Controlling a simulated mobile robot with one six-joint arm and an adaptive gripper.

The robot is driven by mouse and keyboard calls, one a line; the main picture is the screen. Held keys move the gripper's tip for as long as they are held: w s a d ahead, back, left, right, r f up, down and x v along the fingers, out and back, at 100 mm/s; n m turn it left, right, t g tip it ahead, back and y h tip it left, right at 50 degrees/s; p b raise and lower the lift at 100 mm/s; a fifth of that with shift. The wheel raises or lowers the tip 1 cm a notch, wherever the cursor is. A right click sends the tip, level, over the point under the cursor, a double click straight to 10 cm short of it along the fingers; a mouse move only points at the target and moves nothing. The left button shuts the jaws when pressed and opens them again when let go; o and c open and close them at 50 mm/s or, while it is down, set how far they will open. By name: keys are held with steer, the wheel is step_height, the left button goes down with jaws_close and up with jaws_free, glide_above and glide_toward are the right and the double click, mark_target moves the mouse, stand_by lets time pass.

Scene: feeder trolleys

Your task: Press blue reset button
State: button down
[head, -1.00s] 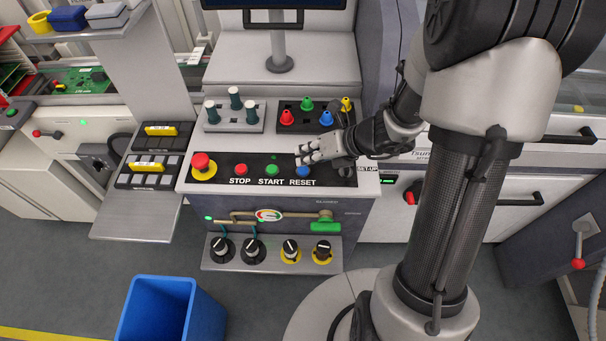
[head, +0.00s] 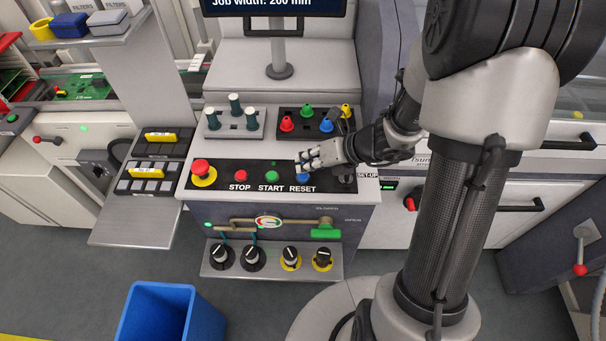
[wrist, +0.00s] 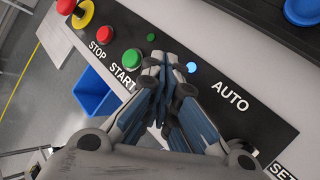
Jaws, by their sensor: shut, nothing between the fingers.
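The blue reset button (head: 303,178) is on the black panel strip, above the RESET label and right of the green START button (head: 271,176). My gripper (head: 300,163) is shut and empty, with its fingertips just above and behind the button in the head view. I cannot tell from that view whether they touch it. In the wrist view my gripper (wrist: 153,64) has its closed fingers pointing at the panel. There the fingers hide the reset button and its label. A small lit blue lamp (wrist: 191,67) shows to the right of the fingertips.
Left of START are the red STOP button (head: 240,175) and a red emergency stop (head: 202,170). Rotary knobs (head: 250,255) sit below. A blue bin (head: 155,313) stands on the floor.

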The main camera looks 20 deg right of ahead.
stand_by(0.4)
steer(key=shift+f+b, duration=0.3)
steer(key=shift+f, duration=0.15)
steer(key=shift+f+b, duration=0.4)
steer(key=shift+f, duration=0.05)
stand_by(0.5)
steer(key=shift+r, duration=0.1)
steer(key=shift+r+p, duration=0.8)
steer(key=shift+p, duration=0.1)
step_height(320, 180, up, 5)
steer(key=p, duration=0.5)
steer(key=shift+r, duration=0.1)
